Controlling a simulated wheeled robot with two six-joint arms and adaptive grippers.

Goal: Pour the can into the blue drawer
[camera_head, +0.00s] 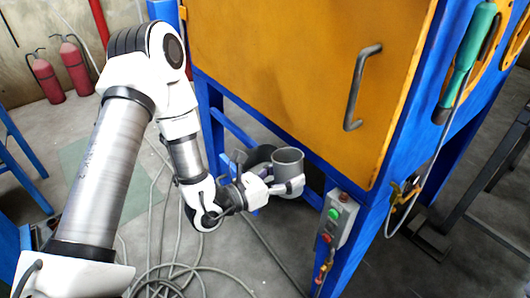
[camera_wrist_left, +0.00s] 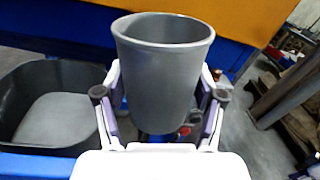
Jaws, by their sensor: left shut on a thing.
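The can (camera_head: 288,164) is a grey, open-topped cup held upright in my left gripper (camera_head: 289,187), below the orange cabinet door. In the left wrist view the can (camera_wrist_left: 163,70) stands between the two fingers of my left gripper (camera_wrist_left: 162,100), which are shut on it. Its inside is mostly hidden, so I cannot tell what it holds. A dark open bin (camera_wrist_left: 60,105) sits left of the can in the wrist view; in the head view the bin (camera_head: 259,156) is partly hidden behind the can. I see no clearly blue drawer. My right gripper is out of view.
The orange cabinet door (camera_head: 300,70) with a grey handle (camera_head: 358,88) rises above the can. A control box (camera_head: 337,219) with buttons is on the blue frame at right. Cables (camera_head: 170,262) lie on the floor. Red extinguishers (camera_head: 75,66) stand at the back left.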

